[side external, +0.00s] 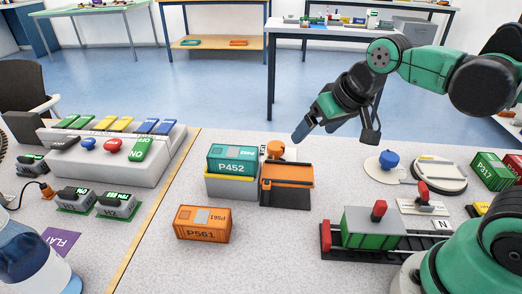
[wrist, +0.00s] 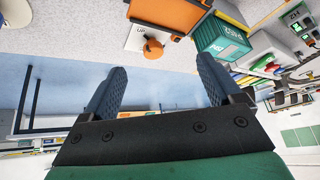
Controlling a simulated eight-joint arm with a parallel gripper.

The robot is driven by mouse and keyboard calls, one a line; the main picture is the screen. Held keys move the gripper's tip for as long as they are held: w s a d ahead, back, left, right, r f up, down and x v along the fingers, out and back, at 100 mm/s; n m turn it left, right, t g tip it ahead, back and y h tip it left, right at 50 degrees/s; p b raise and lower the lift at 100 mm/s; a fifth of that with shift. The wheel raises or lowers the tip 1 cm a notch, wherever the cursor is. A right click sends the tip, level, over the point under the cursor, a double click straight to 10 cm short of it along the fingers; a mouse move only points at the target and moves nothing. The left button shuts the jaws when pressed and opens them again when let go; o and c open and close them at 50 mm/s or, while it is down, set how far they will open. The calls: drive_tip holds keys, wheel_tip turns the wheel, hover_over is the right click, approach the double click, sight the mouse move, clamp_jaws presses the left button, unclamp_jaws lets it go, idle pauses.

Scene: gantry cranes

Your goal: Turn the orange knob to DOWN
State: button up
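The orange knob (side external: 276,149) stands behind the orange-and-black box in the side view, which partly hides its base. In the wrist view the orange knob (wrist: 153,50) sits on a pale plate with the letters UP (wrist: 141,31) beside it. A DOWN label cannot be read in either view. My gripper (side external: 301,133) is above the table, a little to the right of the knob in the side view. In the wrist view my gripper (wrist: 160,70) has its two dark fingers wide apart with nothing between them, and the knob appears beyond the tips, not touched.
The orange-and-black box (side external: 286,187) is in front of the knob. A teal P452 container (side external: 232,159) stands to its left, on a grey-and-yellow one. A blue knob (side external: 388,159) is on a round base to the right. A green crane wagon (side external: 372,229) is at the front right.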

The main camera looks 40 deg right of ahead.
drive_tip(key=w+d+m+g, duration=0.25)
drive_tip(key=w+m, duration=0.25)
drive_tip(key=w, duration=0.3)
drive_tip(key=m+g, duration=0.3)
drive_tip(key=m, duration=0.2)
hover_over(276, 145)
wheel_tip(276, 145, down, 6)
drive_tip(key=shift+f, duration=0.2)
drive_tip(key=shift+w+d+f+g, duration=0.1)
drive_tip(key=shift+f+g, duration=0.15)
drive_tip(key=shift+f, duration=2.75)
drive_tip(key=c, duration=1.3)
